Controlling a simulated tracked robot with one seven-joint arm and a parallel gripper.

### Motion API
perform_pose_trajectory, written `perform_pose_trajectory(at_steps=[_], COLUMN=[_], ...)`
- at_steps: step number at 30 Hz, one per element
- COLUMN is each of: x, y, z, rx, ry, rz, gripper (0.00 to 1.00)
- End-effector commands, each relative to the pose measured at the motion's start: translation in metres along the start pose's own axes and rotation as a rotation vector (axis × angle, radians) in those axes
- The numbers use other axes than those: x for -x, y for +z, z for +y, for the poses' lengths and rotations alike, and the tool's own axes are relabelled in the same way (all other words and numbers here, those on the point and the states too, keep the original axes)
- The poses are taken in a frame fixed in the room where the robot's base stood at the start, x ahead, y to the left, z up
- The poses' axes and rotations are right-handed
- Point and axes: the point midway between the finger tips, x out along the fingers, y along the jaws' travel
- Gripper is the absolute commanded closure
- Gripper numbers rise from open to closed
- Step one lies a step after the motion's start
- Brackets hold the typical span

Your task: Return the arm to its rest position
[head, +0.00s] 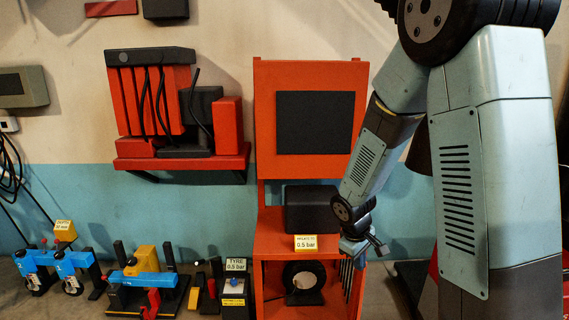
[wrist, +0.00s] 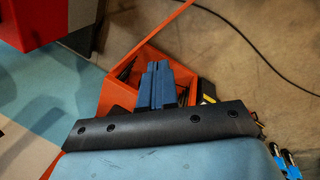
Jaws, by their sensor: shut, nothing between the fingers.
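My gripper (head: 376,246) hangs at the end of my bent, pale blue arm, on the right side of the head view. It is in front of the right edge of an orange stand (head: 310,75), near the height of its shelf. In the wrist view my gripper (wrist: 157,68) shows as two blue fingers side by side, shut with nothing between them. Behind them is an open orange box-like part (wrist: 120,95) with dark items inside. The stand's lower right side is partly hidden by my gripper.
Blue and yellow devices (head: 140,275) line the floor at left. A cable (wrist: 250,45) crosses open floor in the wrist view.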

Motion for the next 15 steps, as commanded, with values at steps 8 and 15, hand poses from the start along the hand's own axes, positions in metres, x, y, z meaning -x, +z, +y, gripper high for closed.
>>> perform_pose_trajectory(at_steps=[8, 15], x=[0.071, 0.126], y=[0.028, 0.058], z=[0.017, 0.021], rx=[-0.177, -0.319], ry=[-0.001, -0.011], rz=[0.077, 0.144], gripper=[1.00, 1.00])
